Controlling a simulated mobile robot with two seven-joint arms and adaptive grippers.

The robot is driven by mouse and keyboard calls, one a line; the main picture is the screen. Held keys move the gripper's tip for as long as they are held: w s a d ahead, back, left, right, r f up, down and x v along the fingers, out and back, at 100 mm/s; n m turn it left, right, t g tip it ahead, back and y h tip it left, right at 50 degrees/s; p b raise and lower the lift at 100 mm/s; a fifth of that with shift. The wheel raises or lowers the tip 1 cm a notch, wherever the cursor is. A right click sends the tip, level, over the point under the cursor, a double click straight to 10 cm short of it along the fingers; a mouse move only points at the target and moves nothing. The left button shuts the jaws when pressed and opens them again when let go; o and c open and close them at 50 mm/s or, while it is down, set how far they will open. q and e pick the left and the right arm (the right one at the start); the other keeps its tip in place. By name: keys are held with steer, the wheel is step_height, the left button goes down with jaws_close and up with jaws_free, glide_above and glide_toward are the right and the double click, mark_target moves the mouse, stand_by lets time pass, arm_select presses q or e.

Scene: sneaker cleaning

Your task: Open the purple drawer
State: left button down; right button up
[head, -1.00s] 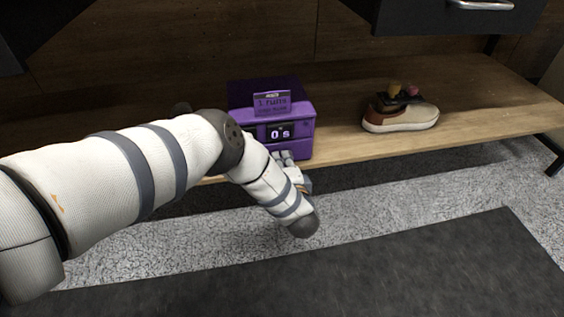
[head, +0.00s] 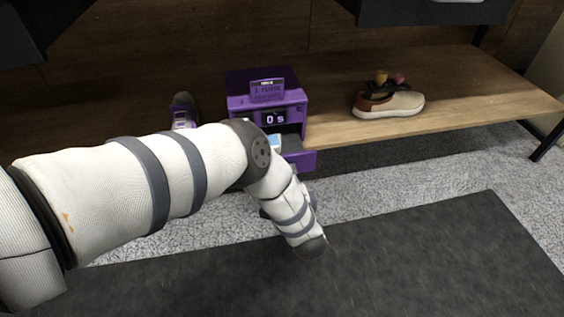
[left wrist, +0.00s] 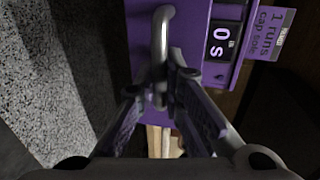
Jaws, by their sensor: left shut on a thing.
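The purple box (head: 243,105) stands on the low wooden shelf, with a small display reading "0 s" on its front. Its purple drawer (head: 302,160) sticks out toward me below the display, and something light blue and white shows inside behind my arm. In the left wrist view, the drawer front (left wrist: 188,25) carries a curved metal handle (left wrist: 163,30). My left gripper (left wrist: 160,86) is shut on this handle, one finger on each side. In the head view, my left arm hides the gripper and the handle. My right gripper is not in view.
A beige and brown shoe (head: 392,104) with small yellow and pink items on it sits on the shelf (head: 450,90) at right. A purple and grey shoe (head: 184,108) is left of the box. A dark mat (head: 420,260) lies in front.

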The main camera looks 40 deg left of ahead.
arm_select(q)
steer(key=shift+f+p+v, duration=0.15)
steer(key=shift+v, duration=0.7)
steer(key=shift+f+p+v, duration=0.15)
steer(key=shift+f+v, duration=0.05)
steer(key=shift+v, duration=0.6)
steer(key=c, duration=2)
jaws_free()
steer(key=shift+o, duration=0.2)
steer(key=shift+d, duration=0.1)
steer(key=v, duration=1.2)
steer(key=shift+s, duration=0.1)
